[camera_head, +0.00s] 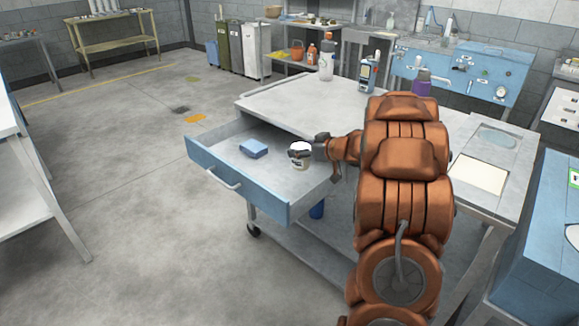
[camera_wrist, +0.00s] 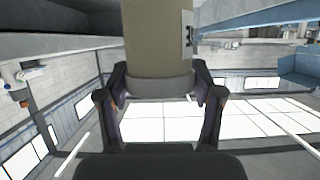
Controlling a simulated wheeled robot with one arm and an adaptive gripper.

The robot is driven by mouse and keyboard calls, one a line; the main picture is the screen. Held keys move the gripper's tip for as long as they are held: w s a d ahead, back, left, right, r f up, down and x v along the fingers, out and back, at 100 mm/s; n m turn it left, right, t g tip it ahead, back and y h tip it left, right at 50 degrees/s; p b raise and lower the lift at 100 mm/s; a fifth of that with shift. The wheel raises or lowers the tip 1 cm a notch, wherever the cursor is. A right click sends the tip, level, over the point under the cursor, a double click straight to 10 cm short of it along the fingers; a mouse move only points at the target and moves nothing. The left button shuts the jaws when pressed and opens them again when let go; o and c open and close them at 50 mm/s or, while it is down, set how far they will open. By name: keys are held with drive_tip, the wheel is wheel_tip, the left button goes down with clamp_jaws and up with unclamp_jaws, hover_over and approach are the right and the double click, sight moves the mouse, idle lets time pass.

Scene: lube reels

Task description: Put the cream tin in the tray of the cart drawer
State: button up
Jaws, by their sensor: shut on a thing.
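The cream tin (camera_head: 299,164), pale with a white top, is at the right part of the open cart drawer in the head view. My gripper (camera_head: 319,150) reaches in from the right and is shut on it. In the wrist view the beige tin (camera_wrist: 158,45) stands between the two dark fingers of my gripper (camera_wrist: 158,92). The cart drawer (camera_head: 265,200) is blue-fronted and pulled out, with a grey tray floor (camera_head: 240,170) inside. The tin appears upright over this floor; I cannot tell whether it touches.
A blue block (camera_head: 254,149) lies in the drawer left of the tin, with bare floor around it. The cart top (camera_head: 290,100) carries a white bottle (camera_head: 326,62), a blue device (camera_head: 368,73) and a purple container (camera_head: 421,84) at the back. My arm covers part of the cart.

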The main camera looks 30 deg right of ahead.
wheel_tip(320, 180, down, 8)
drive_tip(key=shift+f+b, duration=0.1)
drive_tip(key=shift+b, duration=0.2)
drive_tip(key=shift+f, duration=0.1)
idle(0.3)
drive_tip(key=o, duration=1.3)
drive_tip(key=shift+c, duration=0.2)
drive_tip(key=v, duration=1.2)
drive_tip(key=shift+w, duration=0.1)
